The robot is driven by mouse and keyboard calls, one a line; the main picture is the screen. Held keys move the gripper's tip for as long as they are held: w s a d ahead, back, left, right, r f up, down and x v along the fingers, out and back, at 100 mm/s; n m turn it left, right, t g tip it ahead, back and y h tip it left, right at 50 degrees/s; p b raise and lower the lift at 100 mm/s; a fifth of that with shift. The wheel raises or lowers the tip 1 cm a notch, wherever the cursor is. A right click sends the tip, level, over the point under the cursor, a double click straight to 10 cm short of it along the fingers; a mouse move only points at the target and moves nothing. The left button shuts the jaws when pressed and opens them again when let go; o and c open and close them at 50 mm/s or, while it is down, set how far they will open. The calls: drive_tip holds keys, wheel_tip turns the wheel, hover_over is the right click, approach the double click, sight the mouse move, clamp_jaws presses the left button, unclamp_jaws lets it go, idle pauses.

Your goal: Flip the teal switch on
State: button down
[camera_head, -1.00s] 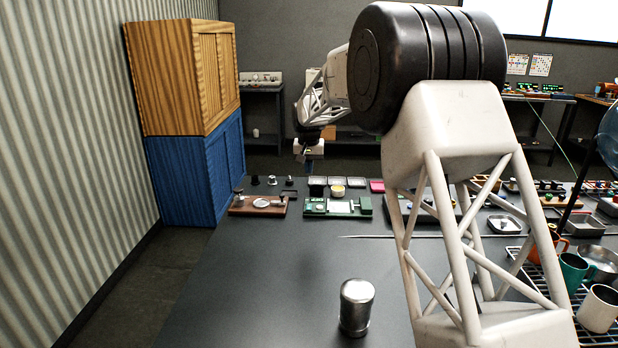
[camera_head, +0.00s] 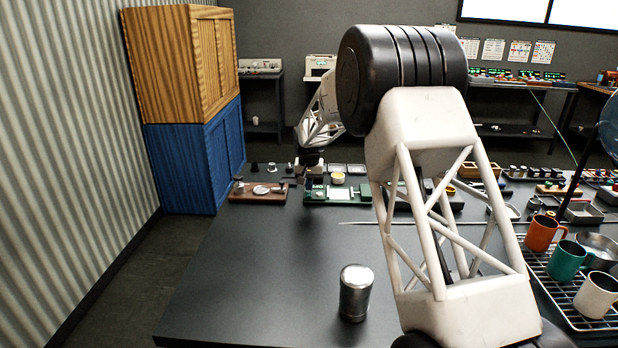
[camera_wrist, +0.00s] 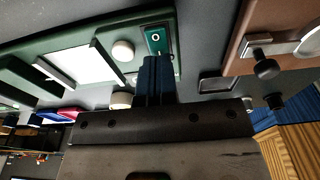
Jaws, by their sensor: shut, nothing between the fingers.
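The green board (camera_head: 365,199) lies near the far edge of the dark table, with a pale panel on it. In the wrist view the teal switch (camera_wrist: 160,47) is a small teal plate with a pale round ring, set in a corner of the green board (camera_wrist: 190,45). Whether it is on or off I cannot tell. My gripper (camera_wrist: 155,60) has its blue fingers together and empty, with the tips at the near edge of the teal plate. Contact cannot be told. In the head view my gripper (camera_head: 309,172) is over the left end of the board, and the switch is hidden.
A brown wooden board (camera_head: 258,198) with metal parts lies just left of the green board. A pale round knob (camera_wrist: 122,50) sits beside the switch. A metal canister (camera_head: 355,292) stands at the front. Mugs (camera_head: 542,234) stand on a rack at right. The table's front left is clear.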

drive_tip(key=shift+f, duration=0.45)
